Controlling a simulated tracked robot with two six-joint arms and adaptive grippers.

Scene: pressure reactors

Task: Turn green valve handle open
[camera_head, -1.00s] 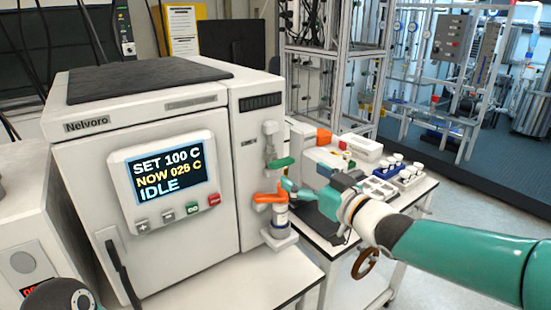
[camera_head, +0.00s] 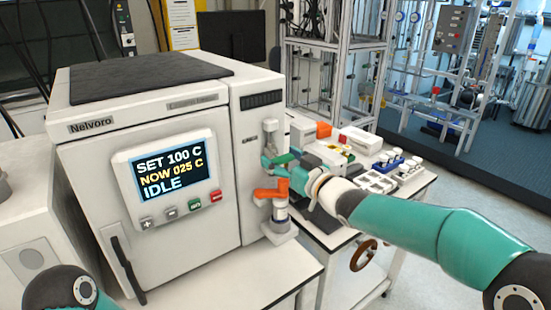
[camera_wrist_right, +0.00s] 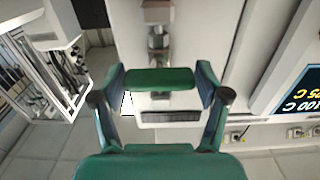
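The green valve handle (camera_head: 285,158) sits on the front right of the white Nelvoro reactor (camera_head: 90,150), above an orange valve handle (camera_head: 271,193). My right gripper (camera_head: 280,163) is at the green handle. In the right wrist view the green handle (camera_wrist_right: 160,79) lies crosswise between the two spread fingers of my right gripper (camera_wrist_right: 161,84). A finger stands at each end of it, very close; I cannot tell whether they touch it. The fingers are wide apart.
The reactor's screen (camera_head: 173,172) reads SET 100 C, NOW 025 C, IDLE. A small vial (camera_head: 280,211) stands under the orange handle. A side table to the right holds trays and several white-capped vials (camera_head: 390,160). A brown handwheel (camera_head: 364,255) is below it.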

